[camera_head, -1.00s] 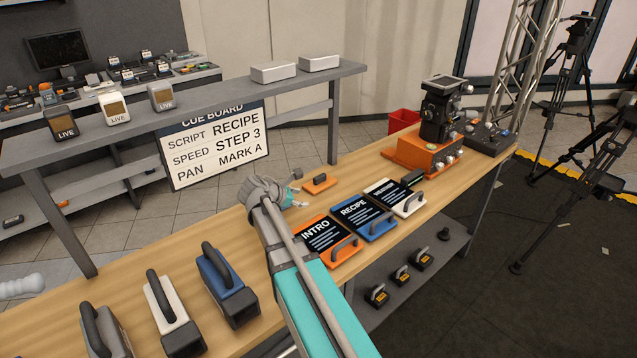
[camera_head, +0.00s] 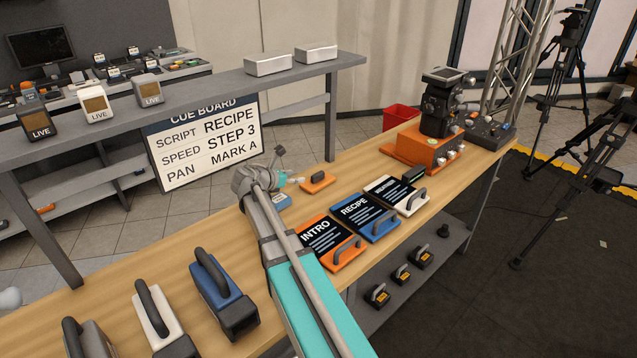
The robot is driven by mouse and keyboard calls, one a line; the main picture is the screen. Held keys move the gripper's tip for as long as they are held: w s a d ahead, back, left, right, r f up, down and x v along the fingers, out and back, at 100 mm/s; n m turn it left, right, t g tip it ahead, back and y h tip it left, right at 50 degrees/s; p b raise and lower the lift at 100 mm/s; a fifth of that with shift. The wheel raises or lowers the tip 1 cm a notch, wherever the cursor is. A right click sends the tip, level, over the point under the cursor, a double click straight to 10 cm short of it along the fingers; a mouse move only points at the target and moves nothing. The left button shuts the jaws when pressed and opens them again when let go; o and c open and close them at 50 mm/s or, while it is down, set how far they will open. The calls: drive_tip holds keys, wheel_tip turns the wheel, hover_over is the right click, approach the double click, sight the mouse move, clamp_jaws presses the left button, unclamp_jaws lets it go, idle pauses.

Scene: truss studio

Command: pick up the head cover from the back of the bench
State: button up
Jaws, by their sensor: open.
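A small flat orange piece with a dark handle (camera_head: 318,182), most likely the head cover, lies at the back edge of the wooden bench (camera_head: 190,228). A small blue piece (camera_head: 284,201) lies to its left, partly hidden by my arm. My gripper (camera_head: 289,166) is open and empty, to the left of the orange piece in the picture and seemingly above the bench. Its fingers are small here and partly hidden by the wrist. I see no contact with either piece.
Intro, recipe and weather cards (camera_head: 368,216) with handles lie in front of the orange piece. An orange unit (camera_head: 423,150) carrying a camera stands to the right. Handled cases (camera_head: 222,297) stand front left. A grey raised shelf (camera_head: 210,92) runs behind the bench.

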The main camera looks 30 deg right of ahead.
sight(316, 175)
drive_tip(key=b+x, duration=0.3)
drive_tip(key=x, duration=0.5)
drive_tip(key=shift+d+f, duration=0.1)
drive_tip(key=shift+f, duration=0.05)
drive_tip(key=shift+b+x, duration=1)
drive_tip(key=shift+x, duration=1.6)
clamp_jaws()
